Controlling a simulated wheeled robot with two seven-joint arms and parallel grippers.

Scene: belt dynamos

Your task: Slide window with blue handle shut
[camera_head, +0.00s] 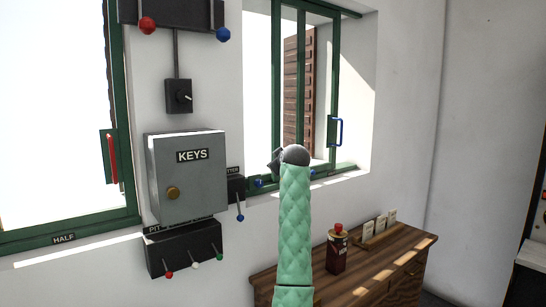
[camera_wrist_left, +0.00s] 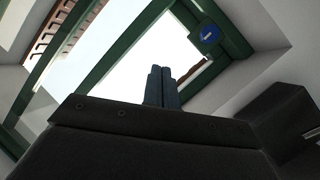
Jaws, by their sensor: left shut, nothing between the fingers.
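The window with the blue handle has a green frame (camera_head: 277,60) and stands in a recess of the white wall. Its blue handle (camera_head: 338,132) is an upright bar on a green plate at the right side of the window. In the left wrist view, a blue shape on a green plate (camera_wrist_left: 209,34) at the upper right looks like this handle. My left gripper (camera_wrist_left: 163,75) is shut and empty, pointing towards the window and apart from the handle. In the head view, my arm and wrist hide most of it; a dark part (camera_head: 275,160) shows left of the handle. My right gripper is out of view.
A grey KEYS box (camera_head: 186,175) and a lever box (camera_head: 184,249) project from the wall at left. Another green window with a red handle (camera_head: 112,158) is farther left. A wooden cabinet (camera_head: 400,265) below the window carries a red-topped container (camera_head: 337,250) and a card rack (camera_head: 377,230).

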